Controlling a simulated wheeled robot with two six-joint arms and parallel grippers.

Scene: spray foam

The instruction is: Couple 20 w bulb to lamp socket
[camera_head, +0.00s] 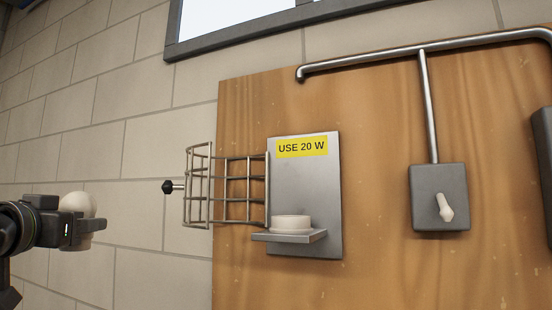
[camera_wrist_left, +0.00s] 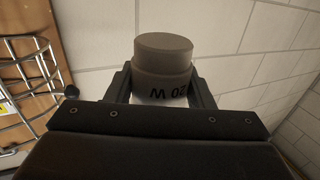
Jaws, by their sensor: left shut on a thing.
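My left gripper (camera_head: 92,224) is shut on a white bulb (camera_head: 78,205) at the left of the head view. In the left wrist view the bulb (camera_wrist_left: 163,66) sits between the two fingers, its grey base outward and a marking reading "20 W" upside down on it. The lamp socket (camera_head: 291,222) is a round white piece on a small metal shelf of a grey plate, under a yellow "USE 20 W" label (camera_head: 302,147). The bulb is well to the left of the socket, apart from it. My right gripper is not in view.
A wire cage (camera_head: 198,186) with a black knob (camera_head: 168,187) stands swung out left of the socket plate, between it and my gripper. A grey switch box (camera_head: 439,196) with a white toggle and a metal pipe (camera_head: 428,100) are on the wooden board (camera_head: 375,255) to the right.

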